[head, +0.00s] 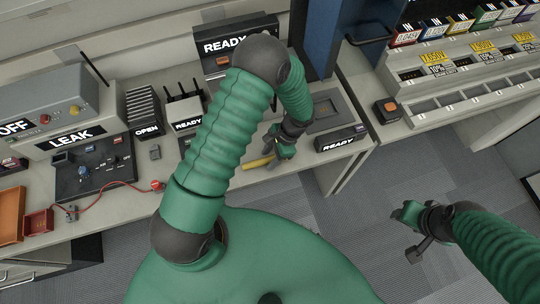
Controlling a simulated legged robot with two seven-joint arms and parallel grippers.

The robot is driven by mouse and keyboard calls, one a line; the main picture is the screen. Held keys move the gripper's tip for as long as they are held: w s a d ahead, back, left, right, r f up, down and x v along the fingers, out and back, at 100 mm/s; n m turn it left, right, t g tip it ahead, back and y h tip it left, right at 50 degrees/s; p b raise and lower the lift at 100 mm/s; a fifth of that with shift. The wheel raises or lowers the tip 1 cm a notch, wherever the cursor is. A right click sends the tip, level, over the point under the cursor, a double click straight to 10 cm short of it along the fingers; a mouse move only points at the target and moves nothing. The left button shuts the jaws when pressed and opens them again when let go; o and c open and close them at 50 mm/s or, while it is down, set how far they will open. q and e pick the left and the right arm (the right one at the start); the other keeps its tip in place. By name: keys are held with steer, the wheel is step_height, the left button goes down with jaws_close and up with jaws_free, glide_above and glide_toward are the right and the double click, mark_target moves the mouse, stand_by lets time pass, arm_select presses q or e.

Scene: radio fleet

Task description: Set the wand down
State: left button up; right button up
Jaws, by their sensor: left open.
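My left gripper (277,152) is over the front part of the bench, and its jaws are open. A short yellow piece (257,162), which looks like part of the wand, lies at the bench's front edge just left of the gripper. The rest of the wand is not clear, and I cannot tell whether the fingers touch it. My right gripper (408,214) hangs over the floor at the right, away from the bench, with nothing visible in it. Its jaws are too small and angled to judge.
The bench (225,180) carries a LEAK tester (95,160) with a red cable, an OPEN rack (143,108), a router (185,107) and a READY sign (340,138) near a grey tray (326,108). A slotted rack (460,85) stands at right. Floor between is clear.

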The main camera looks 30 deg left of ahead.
arm_select(q)
steer(key=b+v, duration=0.1)
steer(key=v, duration=1.1)
steer(key=s+r+n+t+h, duration=0.2)
steer(key=s+r+n+t, duration=0.4)
steer(key=s+r+n, duration=0.1)
steer(key=shift+s+r+n+h, duration=0.4)
steer(key=shift+s+n, duration=0.2)
steer(key=shift+s, duration=0.05)
steer(key=shift+w, duration=0.1)
